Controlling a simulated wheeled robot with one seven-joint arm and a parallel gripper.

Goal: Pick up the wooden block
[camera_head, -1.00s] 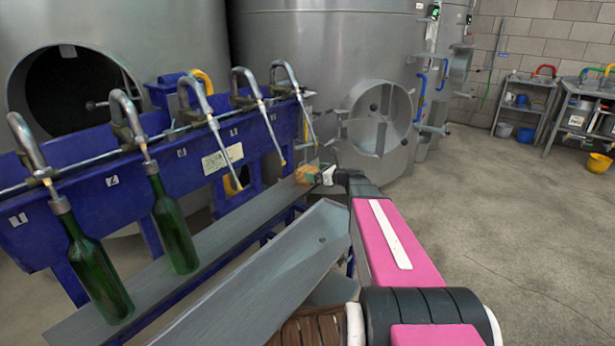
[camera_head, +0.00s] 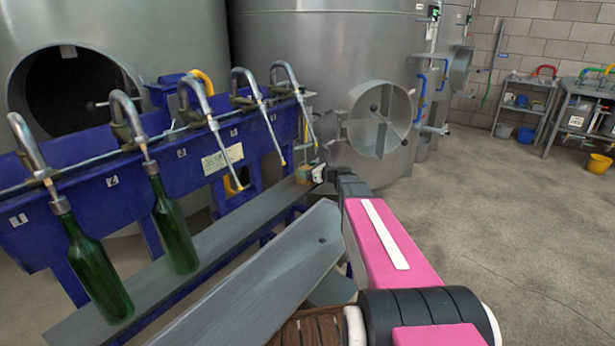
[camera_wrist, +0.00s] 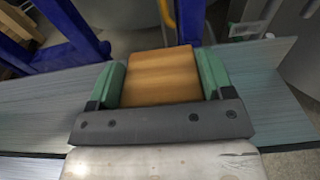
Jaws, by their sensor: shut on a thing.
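The wooden block (camera_wrist: 162,77) is orange-brown and sits between the two green fingers of my gripper (camera_wrist: 162,84) in the wrist view. The fingers touch it on both sides, so my gripper is shut on it. In the head view the block (camera_head: 304,174) is small and partly hidden by my gripper (camera_head: 316,173), at the far end of the grey bench (camera_head: 215,240). I cannot tell whether the block touches the bench surface or is just above it.
A blue filling rack (camera_head: 200,155) with several bent spouts runs along the bench's left side. Two green bottles, one nearer (camera_head: 97,265) and one behind it (camera_head: 174,232), stand on the bench. A steel tank (camera_head: 325,60) rises behind. Open floor (camera_head: 520,220) lies to the right.

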